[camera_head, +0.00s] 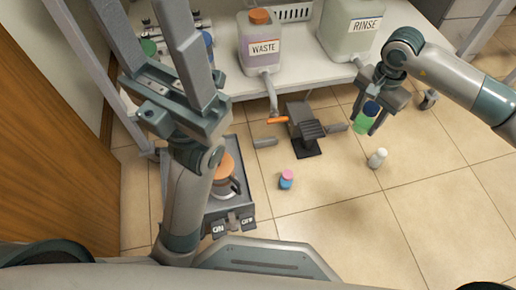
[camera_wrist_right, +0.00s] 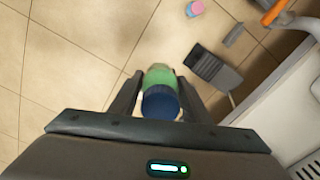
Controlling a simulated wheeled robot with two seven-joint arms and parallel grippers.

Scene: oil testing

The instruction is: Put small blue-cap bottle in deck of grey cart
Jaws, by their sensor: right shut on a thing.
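The small bottle has a green body (camera_head: 361,126) and a blue cap (camera_head: 371,108). My right gripper (camera_head: 367,120) is shut on it and holds it above the tiled floor, just off the front edge of the pale grey cart deck (camera_head: 312,79). In the right wrist view the bottle's green body (camera_wrist_right: 160,75) sits between the two fingers, with its blue cap (camera_wrist_right: 160,103) toward the camera. My left gripper (camera_head: 143,25) is raised at the left, open and empty; it hides part of the cart's left end.
A WASTE jug (camera_head: 262,48) and a RINSE jug (camera_head: 348,35) stand on the deck. Green-capped (camera_head: 148,47) and blue-capped (camera_head: 208,38) items show behind my left gripper. A pink-and-blue item (camera_head: 287,180), a white bottle (camera_head: 378,157) and a dark stand (camera_head: 304,130) are lower down.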

